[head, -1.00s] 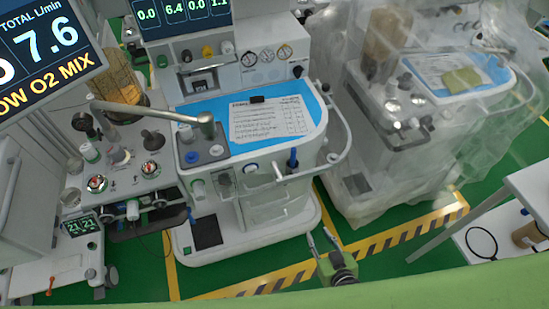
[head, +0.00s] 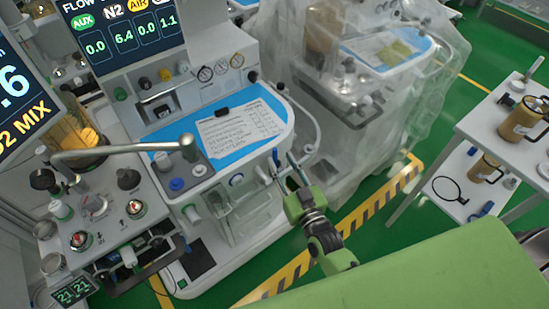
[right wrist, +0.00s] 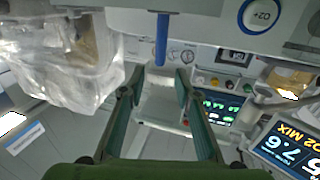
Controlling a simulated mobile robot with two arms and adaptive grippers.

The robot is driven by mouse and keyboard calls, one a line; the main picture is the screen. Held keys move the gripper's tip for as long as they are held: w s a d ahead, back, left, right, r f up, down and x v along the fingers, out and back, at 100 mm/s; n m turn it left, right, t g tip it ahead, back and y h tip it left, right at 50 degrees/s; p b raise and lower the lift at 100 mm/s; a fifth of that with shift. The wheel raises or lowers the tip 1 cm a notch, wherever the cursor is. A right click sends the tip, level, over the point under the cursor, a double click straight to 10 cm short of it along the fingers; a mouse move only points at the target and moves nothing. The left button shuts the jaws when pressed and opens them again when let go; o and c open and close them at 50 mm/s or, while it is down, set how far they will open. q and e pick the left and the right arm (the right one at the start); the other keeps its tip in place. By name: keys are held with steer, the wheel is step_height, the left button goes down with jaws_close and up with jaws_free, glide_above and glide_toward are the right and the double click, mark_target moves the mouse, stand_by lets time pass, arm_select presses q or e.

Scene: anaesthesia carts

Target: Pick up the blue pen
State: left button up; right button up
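The blue pen (head: 277,158) stands upright at the front edge of the anaesthesia cart (head: 236,181), near the end of its blue worktop. In the right wrist view, the pen (right wrist: 161,40) appears beyond the fingertips, in line with the gap between them. My right gripper (head: 288,168) is beside the front of the cart, just below and right of the pen in the head view. In the right wrist view, its two fingers (right wrist: 160,76) are spread, with nothing between them. I cannot tell whether a finger touches the pen. My left gripper is not in view.
A printed sheet (head: 240,130) with a black clip lies on the blue worktop (head: 190,133). A curved white rail (head: 307,124) runs around the cart's right side. A plastic-covered cart (head: 375,105) stands behind. A white table (head: 500,118) with amber jugs is at right.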

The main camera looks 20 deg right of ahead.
mark_target(276, 151)
steer(key=shift+w+a+f+p, duration=0.15)
steer(key=shift+w+p, duration=0.2)
steer(key=shift+w, duration=1.15)
steer(key=shift+w+a+f+p, duration=0.1)
steer(key=shift+w+p, duration=0.25)
steer(key=shift+w, duration=1.15)
steer(key=shift+c, duration=0.4)
jaws_close()
